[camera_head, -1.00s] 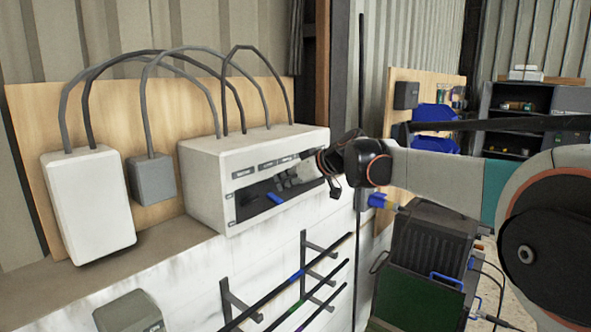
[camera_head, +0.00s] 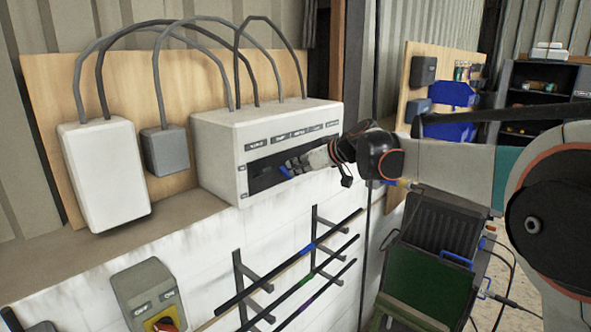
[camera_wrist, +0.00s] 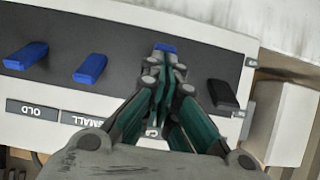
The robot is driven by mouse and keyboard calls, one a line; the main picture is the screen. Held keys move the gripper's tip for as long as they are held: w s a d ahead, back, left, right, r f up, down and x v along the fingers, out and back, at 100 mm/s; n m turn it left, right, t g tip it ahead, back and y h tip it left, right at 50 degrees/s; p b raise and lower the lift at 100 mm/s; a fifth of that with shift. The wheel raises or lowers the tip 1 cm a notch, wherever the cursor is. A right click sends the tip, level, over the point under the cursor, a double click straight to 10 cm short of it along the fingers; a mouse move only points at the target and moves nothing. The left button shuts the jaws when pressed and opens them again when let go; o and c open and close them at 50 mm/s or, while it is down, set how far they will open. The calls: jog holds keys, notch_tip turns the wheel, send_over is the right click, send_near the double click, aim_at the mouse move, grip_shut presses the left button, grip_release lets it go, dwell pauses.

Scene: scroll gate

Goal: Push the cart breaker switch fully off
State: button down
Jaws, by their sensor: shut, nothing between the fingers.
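The white breaker box (camera_head: 222,150) stands on the ledge, with a dark recessed switch panel and a row of labels. In the wrist view its panel (camera_wrist: 120,45) shows blue switches (camera_wrist: 90,68) above labels reading OLD and SMALL, and a black switch (camera_wrist: 222,93) at the right. A label starting with "CA" is mostly covered by my gripper (camera_wrist: 166,65). Behind my fingertips a blue switch (camera_wrist: 166,47) is partly hidden. My gripper is shut and empty, its tips at or very near that switch; contact cannot be told. In the head view my gripper (camera_head: 298,167) reaches into the recess.
A white box (camera_head: 105,175) and a small grey box (camera_head: 165,150) hang left on the wooden board, cabled overhead. A grey OFF/ON control box (camera_head: 148,290) is below. Rods on wall brackets (camera_head: 240,270) stick out beneath. A green-fronted bin (camera_head: 425,290) stands at the right.

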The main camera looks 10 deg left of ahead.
jog(key=shift+d+f+b, duration=0.1)
jog(key=shift+f+b, duration=0.45)
jog(key=shift+f, duration=0.15)
jog(key=shift+r, duration=0.15)
